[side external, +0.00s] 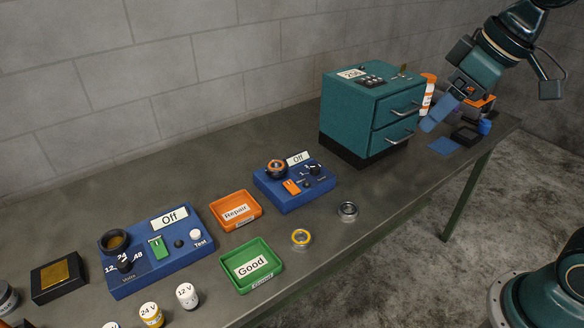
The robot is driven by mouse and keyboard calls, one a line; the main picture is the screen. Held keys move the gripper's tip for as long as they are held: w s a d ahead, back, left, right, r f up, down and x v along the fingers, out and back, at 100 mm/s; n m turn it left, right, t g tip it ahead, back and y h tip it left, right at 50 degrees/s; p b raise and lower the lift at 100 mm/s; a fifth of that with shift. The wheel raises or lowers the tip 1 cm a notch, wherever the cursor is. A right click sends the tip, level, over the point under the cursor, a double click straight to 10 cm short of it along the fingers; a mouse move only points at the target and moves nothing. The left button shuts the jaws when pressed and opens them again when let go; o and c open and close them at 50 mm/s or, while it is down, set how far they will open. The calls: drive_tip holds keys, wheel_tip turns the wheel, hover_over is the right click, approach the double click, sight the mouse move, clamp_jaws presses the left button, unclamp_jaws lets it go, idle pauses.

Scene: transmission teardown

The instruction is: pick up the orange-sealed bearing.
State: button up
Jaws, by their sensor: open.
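An orange-ringed bearing (276,168) sits on the back left of the blue device (289,200) labelled "Off", near the middle of the bench. A yellow-ringed bearing (301,237) and a plain grey bearing (348,210) lie on the bench in front of it. My gripper (433,121) is at the right, just beyond the teal drawer cabinet, well away from the bearings. It is open, and nothing shows between its fingers, though they are small and partly overlapped here.
The teal drawer cabinet (362,118) stands between my gripper and the bearings. An orange Repair tray (252,224) and a green Good tray (273,285) sit left of the bearings. A second blue device (187,262) stands further left. Bare bench lies around the grey bearing.

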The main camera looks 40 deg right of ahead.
drive_tip(key=w+a+n+y, duration=0.1)
drive_tip(key=w+a+n, duration=0.15)
drive_tip(key=w, duration=0.75)
drive_tip(key=w+f+n+g+y, duration=0.1)
drive_tip(key=w+f+n, duration=0.2)
drive_tip(key=w+f, duration=0.4)
drive_tip(key=w+a+f+n+g+y, duration=0.1)
drive_tip(key=w+f+n, duration=0.3)
drive_tip(key=w, duration=0.9)
wheel_tip(320, 180, down, 3)
drive_tip(key=shift+w+f+g, duration=0.1)
drive_tip(key=shift+w+g, duration=0.25)
drive_tip(key=shift+g, duration=0.05)
drive_tip(key=shift+a+f, duration=0.1)
drive_tip(key=shift+x, duration=4.2)
